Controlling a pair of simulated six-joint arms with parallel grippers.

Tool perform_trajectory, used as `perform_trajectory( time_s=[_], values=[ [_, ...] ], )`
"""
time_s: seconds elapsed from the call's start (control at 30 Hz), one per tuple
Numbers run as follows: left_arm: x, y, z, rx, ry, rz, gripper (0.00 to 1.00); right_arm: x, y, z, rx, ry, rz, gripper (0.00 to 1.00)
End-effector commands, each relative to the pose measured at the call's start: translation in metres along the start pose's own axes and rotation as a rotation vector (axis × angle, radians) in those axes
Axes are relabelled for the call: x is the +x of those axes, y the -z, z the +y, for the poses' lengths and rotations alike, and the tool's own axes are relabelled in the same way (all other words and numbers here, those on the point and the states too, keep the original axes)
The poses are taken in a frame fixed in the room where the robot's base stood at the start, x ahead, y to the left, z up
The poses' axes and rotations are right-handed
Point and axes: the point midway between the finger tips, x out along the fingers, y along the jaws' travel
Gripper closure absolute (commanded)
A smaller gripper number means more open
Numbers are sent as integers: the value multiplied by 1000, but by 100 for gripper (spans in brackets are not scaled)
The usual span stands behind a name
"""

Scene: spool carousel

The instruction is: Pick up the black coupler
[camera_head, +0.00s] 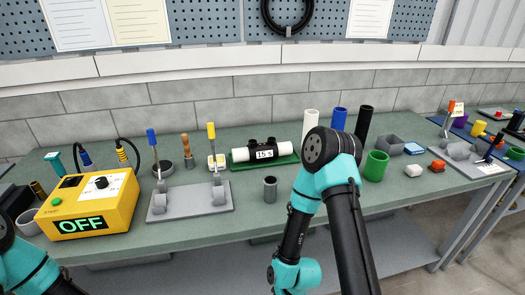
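No part is plainly marked as the black coupler. A black upright tube (364,123) stands at the back of the bench, right of a blue tube (339,119) and a white tube (310,123). A black fitting (262,143) sits on a white horizontal pipe (241,154) in a green cradle, with a display reading about 15.5. A short dark grey hollow cylinder (270,189) stands on the bench in front of it. I cannot tell which is the coupler. Neither gripper shows; only my arm links are in view, at lower left and centre right.
A yellow box (88,205) reading OFF stands at left. A grey fixture (190,203) with blue and yellow handles is beside it. A green cup (376,166), grey bin (397,146) and small blocks are at right. My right arm covers part of the bench's front.

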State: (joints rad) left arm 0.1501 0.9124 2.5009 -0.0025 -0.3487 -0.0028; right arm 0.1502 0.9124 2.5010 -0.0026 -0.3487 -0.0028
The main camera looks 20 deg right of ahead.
Motion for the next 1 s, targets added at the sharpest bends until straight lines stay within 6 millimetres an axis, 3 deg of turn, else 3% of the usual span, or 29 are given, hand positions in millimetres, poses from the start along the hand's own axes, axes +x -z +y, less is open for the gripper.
perform_trajectory(
  time_s=[0.13,0.7,1.0],
  values=[
    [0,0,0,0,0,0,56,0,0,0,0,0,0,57],
    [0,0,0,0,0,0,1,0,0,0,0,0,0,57],
    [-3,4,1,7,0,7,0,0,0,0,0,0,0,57]
  ],
)
